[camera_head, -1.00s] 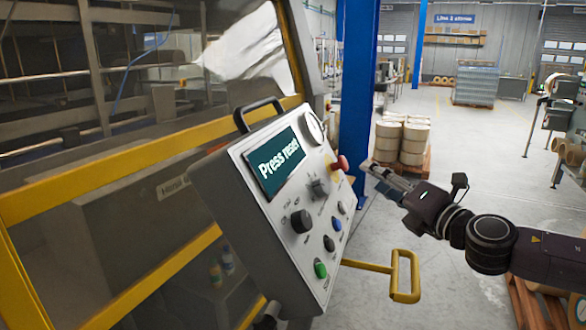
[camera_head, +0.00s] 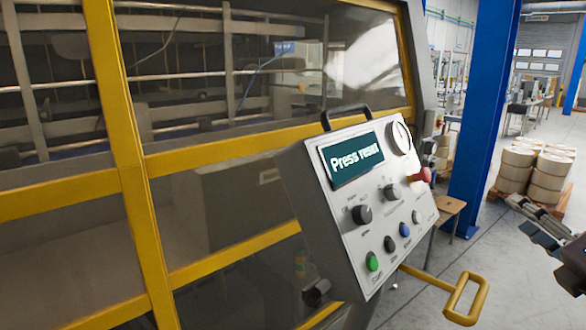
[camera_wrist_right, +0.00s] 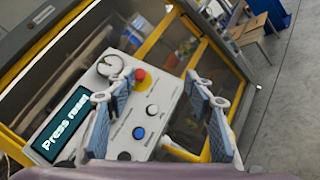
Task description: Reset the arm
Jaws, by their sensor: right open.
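The grey control panel (camera_head: 352,215) stands in the middle of the head view, its screen (camera_head: 356,160) reading "Press reset". It carries a gauge, dark knobs, a red knob (camera_head: 420,175) on its right side, and green, black, blue and white buttons. My right gripper (camera_head: 525,216) is at the right edge of the head view, apart from the panel. In the right wrist view my right gripper (camera_wrist_right: 165,105) is open and empty, its two fingers framing part of the panel (camera_wrist_right: 150,115), with the blue button (camera_wrist_right: 139,133) between them. My left gripper is not in view.
A yellow-framed machine with clear guards (camera_head: 132,190) fills the left. A yellow handle (camera_head: 466,300) juts out below the panel. A blue column (camera_head: 484,120) and drums on a pallet (camera_head: 535,170) stand behind.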

